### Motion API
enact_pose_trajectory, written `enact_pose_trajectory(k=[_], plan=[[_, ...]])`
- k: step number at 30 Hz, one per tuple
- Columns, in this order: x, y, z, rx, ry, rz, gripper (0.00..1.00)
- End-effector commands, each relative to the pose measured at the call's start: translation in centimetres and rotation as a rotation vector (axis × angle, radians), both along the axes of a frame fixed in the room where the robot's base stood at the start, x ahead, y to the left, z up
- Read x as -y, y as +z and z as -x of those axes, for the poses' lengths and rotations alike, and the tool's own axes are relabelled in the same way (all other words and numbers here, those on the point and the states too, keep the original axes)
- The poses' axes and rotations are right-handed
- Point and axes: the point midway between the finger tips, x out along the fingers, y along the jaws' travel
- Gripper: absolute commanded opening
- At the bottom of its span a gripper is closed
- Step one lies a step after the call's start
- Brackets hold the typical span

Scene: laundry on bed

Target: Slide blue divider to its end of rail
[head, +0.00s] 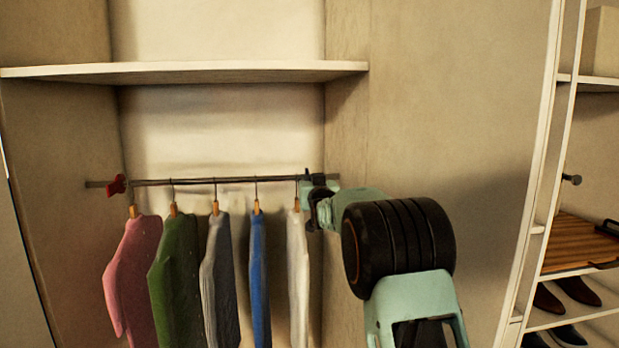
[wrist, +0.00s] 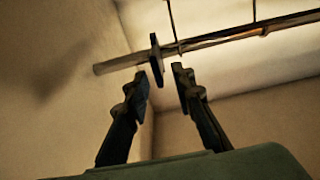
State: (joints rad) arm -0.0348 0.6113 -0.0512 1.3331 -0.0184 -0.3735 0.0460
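The blue divider (head: 307,173) is on the hanging rail (head: 228,180) near its right end, partly hidden by my gripper (head: 318,192) in the head view. In the wrist view the divider (wrist: 155,52) looks like a dark upright plate around the rail (wrist: 230,36). A short bare length of rail lies between it and the rail's end at the left of that view. My gripper (wrist: 160,83) is open, its two fingers apart below the rail. The divider's lower end shows in the gap between the fingertips; I cannot tell whether either finger touches it.
A red divider (head: 117,185) is at the rail's left end. Several garments hang between the dividers; the white one (head: 298,262) is closest to my gripper. A shelf (head: 190,71) runs above the rail. The closet's side wall (head: 347,125) is close on the right.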

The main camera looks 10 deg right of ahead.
Motion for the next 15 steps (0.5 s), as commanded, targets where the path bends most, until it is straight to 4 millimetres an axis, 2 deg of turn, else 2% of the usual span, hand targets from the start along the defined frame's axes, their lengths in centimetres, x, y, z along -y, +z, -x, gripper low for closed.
enact_pose_trajectory(k=[6,15], plan=[[0.0,0.0,-1.7,0.0,0.0,0.0,0.23],[0.0,0.0,-2.1,0.0,0.0,0.0,0.23]])
